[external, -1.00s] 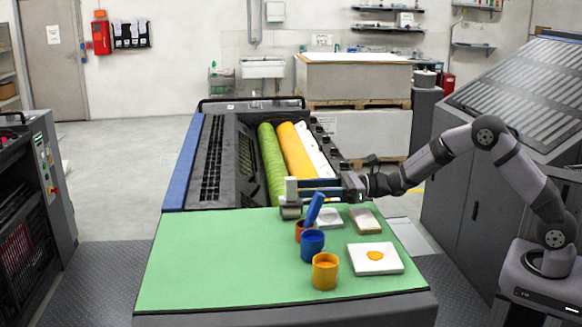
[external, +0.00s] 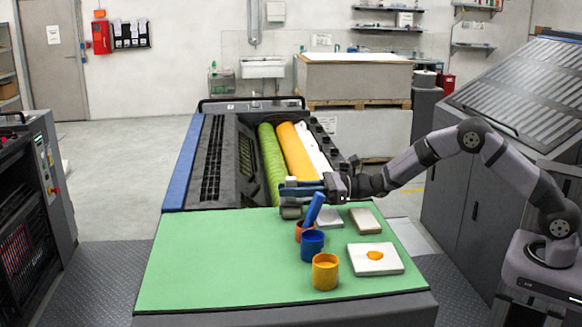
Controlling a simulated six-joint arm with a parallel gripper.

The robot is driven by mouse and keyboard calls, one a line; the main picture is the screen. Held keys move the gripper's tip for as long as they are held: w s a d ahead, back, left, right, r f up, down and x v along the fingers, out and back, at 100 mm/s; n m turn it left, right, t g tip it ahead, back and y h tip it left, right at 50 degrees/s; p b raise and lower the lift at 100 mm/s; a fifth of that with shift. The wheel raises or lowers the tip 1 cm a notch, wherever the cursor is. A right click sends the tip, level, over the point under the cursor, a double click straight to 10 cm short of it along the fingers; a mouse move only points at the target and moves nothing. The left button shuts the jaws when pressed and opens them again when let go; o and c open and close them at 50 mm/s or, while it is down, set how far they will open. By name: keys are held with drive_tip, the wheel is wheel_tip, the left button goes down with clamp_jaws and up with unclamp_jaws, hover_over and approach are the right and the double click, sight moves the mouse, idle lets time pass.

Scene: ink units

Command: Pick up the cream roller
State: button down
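The cream roller (external: 291,210) stands at the far edge of the green table top, with a pale upright handle above a grey lower part. My gripper (external: 299,190) reaches in from the right at the height of the handle. Its blue fingers lie across the handle, and the near finger hides the middle of it. The top of the handle shows just above the fingers. I cannot tell whether the fingers press on the handle or only stand around it. The roller seems to rest on the table.
A blue tool leans in an orange cup just right of the roller. A blue cup (external: 312,245) and a yellow cup (external: 325,271) stand nearer. Pale slabs, one with an orange blob (external: 375,255), lie to the right. The left of the green top (external: 210,260) is clear.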

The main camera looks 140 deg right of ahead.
drive_tip(key=shift+r, duration=0.15)
wheel_tip(320, 180, up, 18)
drive_tip(key=b, duration=0.2)
idle(0.6)
idle(0.5)
